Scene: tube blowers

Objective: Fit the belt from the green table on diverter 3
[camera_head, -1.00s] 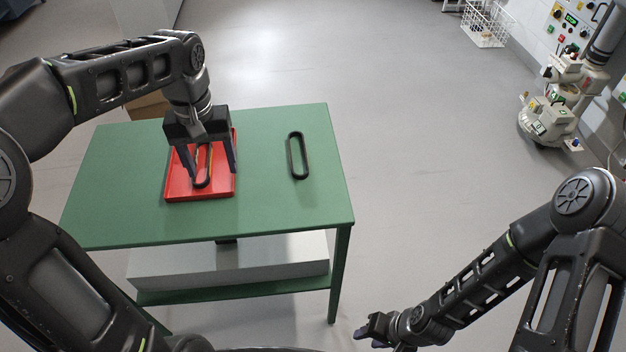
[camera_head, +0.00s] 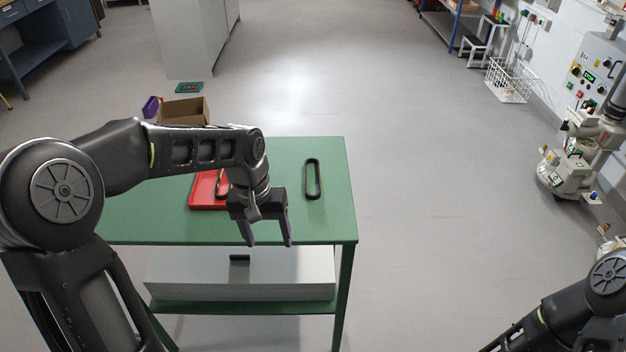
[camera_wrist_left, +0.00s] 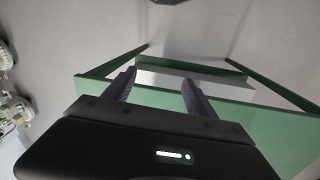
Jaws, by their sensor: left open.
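The green table (camera_head: 330,220) stands in front of me. A dark oblong belt (camera_head: 312,180) lies flat on its right part. My left gripper (camera_head: 268,241) is open and empty, pointing down near the table's front edge. In the left wrist view its two fingers (camera_wrist_left: 158,80) are apart with nothing between them, and the table (camera_wrist_left: 270,130) shows behind. Pale machines with numbered tags (camera_head: 570,172) stand at the right; I cannot tell which is diverter 3. My right gripper is out of view.
A grey box (camera_head: 240,275) sits on the table's lower shelf. A cardboard box (camera_head: 185,112) and a purple bin (camera_head: 151,107) are on the floor behind the table. A white wire basket (camera_head: 510,80) stands by the right wall. The floor right of the table is clear.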

